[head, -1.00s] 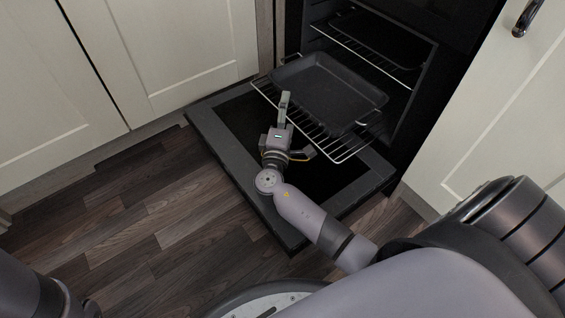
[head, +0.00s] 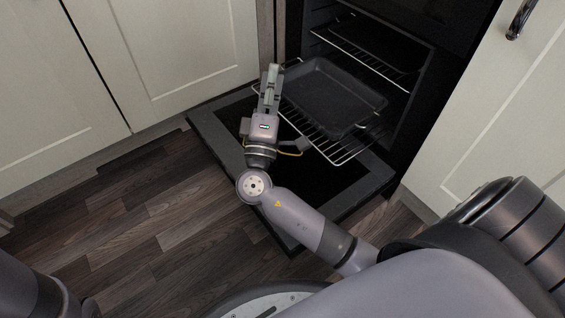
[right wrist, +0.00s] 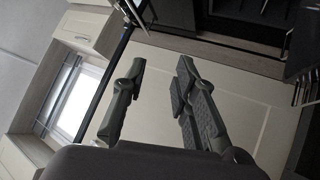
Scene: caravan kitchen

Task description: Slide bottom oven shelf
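The bottom oven shelf, a wire rack (head: 336,153), sticks out of the oven above the lowered door. A dark baking tray (head: 330,97) rests on it. My right gripper (head: 272,78) is at the rack's left front part and covers some of it in the head view. In the right wrist view, the fingers of my right gripper (right wrist: 160,75) are apart with nothing visible between them. I cannot tell whether the gripper touches the rack. My left gripper is out of view.
The open oven door (head: 215,140) lies low in front of the oven. An upper wire rack (head: 365,55) sits inside. Cream cupboards (head: 180,50) flank the oven on both sides. The wooden floor (head: 130,220) is clear at the left.

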